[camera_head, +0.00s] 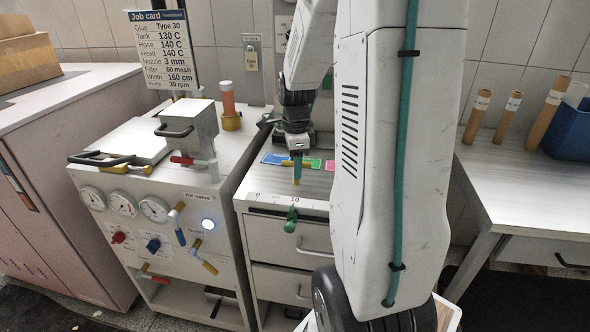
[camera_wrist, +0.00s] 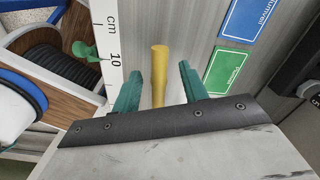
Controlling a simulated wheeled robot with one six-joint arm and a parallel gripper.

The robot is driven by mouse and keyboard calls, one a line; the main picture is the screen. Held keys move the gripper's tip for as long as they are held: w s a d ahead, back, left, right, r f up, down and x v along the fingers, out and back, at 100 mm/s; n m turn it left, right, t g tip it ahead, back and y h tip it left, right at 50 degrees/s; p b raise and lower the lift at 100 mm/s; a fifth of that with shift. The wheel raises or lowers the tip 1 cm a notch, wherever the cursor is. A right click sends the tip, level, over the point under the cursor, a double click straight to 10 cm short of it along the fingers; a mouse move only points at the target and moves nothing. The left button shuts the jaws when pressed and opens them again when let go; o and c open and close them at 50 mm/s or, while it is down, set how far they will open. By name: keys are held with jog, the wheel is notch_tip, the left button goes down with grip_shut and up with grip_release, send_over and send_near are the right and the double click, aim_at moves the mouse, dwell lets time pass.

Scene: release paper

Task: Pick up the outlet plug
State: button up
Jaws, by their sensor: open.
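A yellow rod-like piece with a wider end, which looks like the outlet plug (camera_wrist: 158,62), stands out between my fingers in the wrist view. In the head view its tan-yellow end (camera_head: 297,181) shows just below my fingers, over the drawer cabinet's top. My gripper (camera_wrist: 158,72) has two teal fingers, spread apart, one on each side of the plug with a visible gap on both sides. In the head view my gripper (camera_head: 297,163) points down over the cabinet. The plug's near end is hidden behind the gripper's dark edge.
A ruler strip (camera_wrist: 112,50) runs along the cabinet's front edge, with a green fitting (camera_head: 290,219) below it. Blue and green labels (camera_wrist: 228,70) lie beside the plug. The gauge machine (camera_head: 150,200) stands left; a table (camera_head: 530,150) stands right.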

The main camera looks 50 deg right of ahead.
jog(key=shift+a+f, duration=0.1)
jog(key=shift+f, duration=1.35)
grip_shut()
jog(key=shift+r, duration=0.1)
